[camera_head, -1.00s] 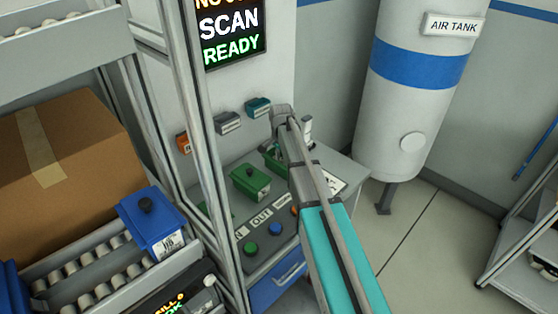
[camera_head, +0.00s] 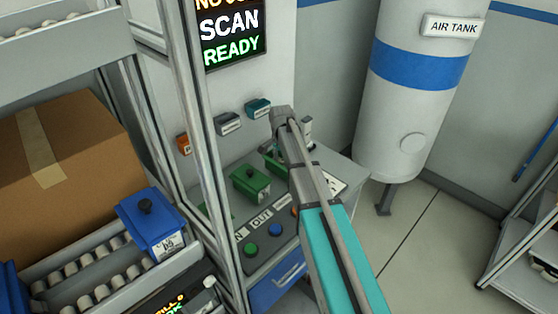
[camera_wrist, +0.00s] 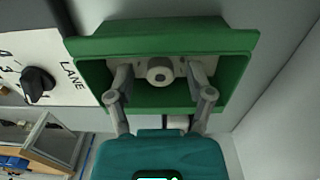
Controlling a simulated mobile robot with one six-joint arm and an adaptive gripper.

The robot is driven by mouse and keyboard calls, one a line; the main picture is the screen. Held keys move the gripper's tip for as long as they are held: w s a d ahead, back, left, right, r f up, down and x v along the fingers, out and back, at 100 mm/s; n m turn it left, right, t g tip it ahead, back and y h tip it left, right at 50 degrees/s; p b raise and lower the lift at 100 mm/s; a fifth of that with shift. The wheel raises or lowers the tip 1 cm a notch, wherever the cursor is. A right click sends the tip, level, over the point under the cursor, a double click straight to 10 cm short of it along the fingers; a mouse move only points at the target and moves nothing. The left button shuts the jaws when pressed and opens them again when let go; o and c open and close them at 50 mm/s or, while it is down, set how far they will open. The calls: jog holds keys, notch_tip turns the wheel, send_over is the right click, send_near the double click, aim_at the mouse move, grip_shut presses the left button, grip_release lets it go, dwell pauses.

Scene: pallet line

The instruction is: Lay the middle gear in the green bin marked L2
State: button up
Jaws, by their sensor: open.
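A green open bin (camera_wrist: 88,46) fills the middle of the wrist view, and its mark is not readable. A pale grey gear with a round hub (camera_wrist: 160,74) lies inside it, partly hidden by my fingers. My gripper (camera_wrist: 161,88) is open, one finger on each side of the gear, with its tips inside the bin. Whether the fingers touch the gear I cannot tell. In the head view the green bin (camera_head: 272,157) is partly covered by my arm, and the gripper's fingertips are hidden.
Coloured buttons (camera_head: 275,242) sit in front. A dark selector knob (camera_wrist: 38,84) is beside the bin. A metal post (camera_head: 205,150) stands left, and the air tank (camera_head: 408,100) right.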

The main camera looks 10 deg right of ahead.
aim_at(281, 162)
notch_tip(281, 162, up, 12)
jog(key=p, duration=1.2)
jog(key=shift+w, duration=0.1)
dwell(0.6)
jog(key=s+n, duration=1.1)
jog(key=s, duration=1.5)
jog(key=shift+a, duration=0.35)
notch_tip(281, 162, down, 5)
jog(key=b, duration=0.5)
jog(key=shift+f+b, duration=0.2)
jog(key=shift+b, duration=0.1)
